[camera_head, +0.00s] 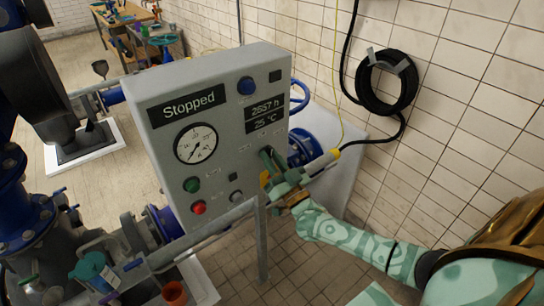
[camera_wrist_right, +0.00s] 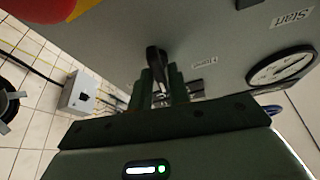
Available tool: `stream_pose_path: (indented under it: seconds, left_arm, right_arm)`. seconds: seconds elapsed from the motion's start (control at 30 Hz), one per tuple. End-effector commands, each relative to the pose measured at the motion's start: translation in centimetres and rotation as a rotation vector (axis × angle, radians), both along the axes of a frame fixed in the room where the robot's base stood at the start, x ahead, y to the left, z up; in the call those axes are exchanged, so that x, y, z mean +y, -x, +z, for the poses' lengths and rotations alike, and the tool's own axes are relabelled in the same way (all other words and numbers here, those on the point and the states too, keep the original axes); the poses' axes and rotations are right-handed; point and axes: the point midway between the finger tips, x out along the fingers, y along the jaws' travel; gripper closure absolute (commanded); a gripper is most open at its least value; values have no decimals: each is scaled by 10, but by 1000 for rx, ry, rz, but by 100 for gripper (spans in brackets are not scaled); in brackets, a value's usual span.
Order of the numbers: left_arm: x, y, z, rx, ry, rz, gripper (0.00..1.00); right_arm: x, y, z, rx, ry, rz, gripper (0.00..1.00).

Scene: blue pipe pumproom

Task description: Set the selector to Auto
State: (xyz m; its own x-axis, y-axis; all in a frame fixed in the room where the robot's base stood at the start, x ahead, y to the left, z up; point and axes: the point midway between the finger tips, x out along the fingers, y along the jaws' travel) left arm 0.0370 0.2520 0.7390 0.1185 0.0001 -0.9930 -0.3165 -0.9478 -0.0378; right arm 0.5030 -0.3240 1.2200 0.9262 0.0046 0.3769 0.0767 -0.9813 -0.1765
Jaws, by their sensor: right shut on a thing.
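The grey control panel (camera_head: 226,148) stands in the middle of the head view. Its upper display (camera_head: 187,105) reads "Stopped". My right gripper (camera_head: 271,161) reaches the panel's lower right area from the right. Its fingers are shut on a black selector knob (camera_wrist_right: 154,57), seen between the dark green fingers (camera_wrist_right: 160,82) in the wrist view. In the head view the gripper hides the selector, so its pointing direction cannot be read there. A small label (camera_wrist_right: 204,62) beside the knob is too blurred to read. My left gripper is not in view.
The panel also carries a round gauge (camera_head: 196,144), a green button (camera_head: 192,185), a red button (camera_head: 198,208) and a blue lamp (camera_head: 246,86). A red and yellow button (camera_wrist_right: 45,8) sits close to the gripper. A black hose coil (camera_head: 387,82) hangs on the tiled wall.

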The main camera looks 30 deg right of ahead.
Motion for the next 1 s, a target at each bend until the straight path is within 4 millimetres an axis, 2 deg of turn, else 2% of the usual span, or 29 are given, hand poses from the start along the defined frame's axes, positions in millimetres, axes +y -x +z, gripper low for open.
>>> stream_pose_path:
  seconds: [0.6,1.0]
  left_arm:
    - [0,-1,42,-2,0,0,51]
    - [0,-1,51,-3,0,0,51]
  right_arm:
    - [0,0,2,39,-486,-1,100]
    - [0,0,0,50,-614,0,100]
